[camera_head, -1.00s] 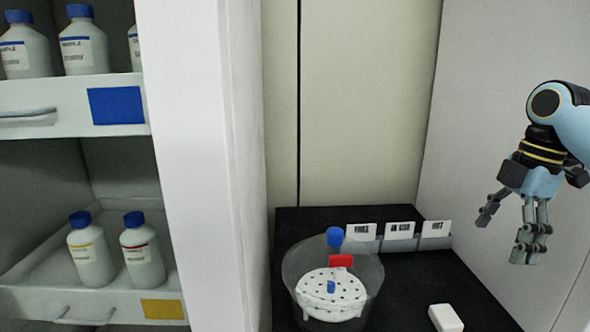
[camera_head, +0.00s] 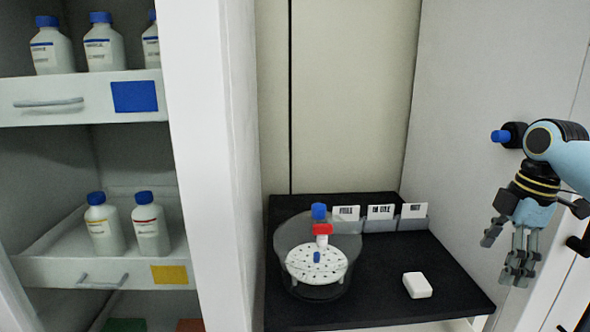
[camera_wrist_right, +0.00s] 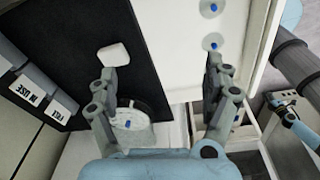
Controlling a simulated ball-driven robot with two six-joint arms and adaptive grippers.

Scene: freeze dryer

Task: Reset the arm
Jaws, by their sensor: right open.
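My right arm comes in from the right in the head view. Its gripper (camera_head: 506,254) is open and empty, hanging in the air right of the black bench top, in front of the light side wall. In the right wrist view the two fingers of this gripper (camera_wrist_right: 160,100) stand wide apart with nothing held between them. The white perforated disc in its clear vessel shows beyond the left finger there.
The black bench (camera_head: 395,281) carries a clear round vessel (camera_head: 281,241), a white block (camera_head: 417,285) and label cards (camera_head: 381,212) in a grey holder. A blue knob (camera_head: 500,136) sticks out near my right wrist. Shelves with bottles (camera_head: 103,230) stand at left.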

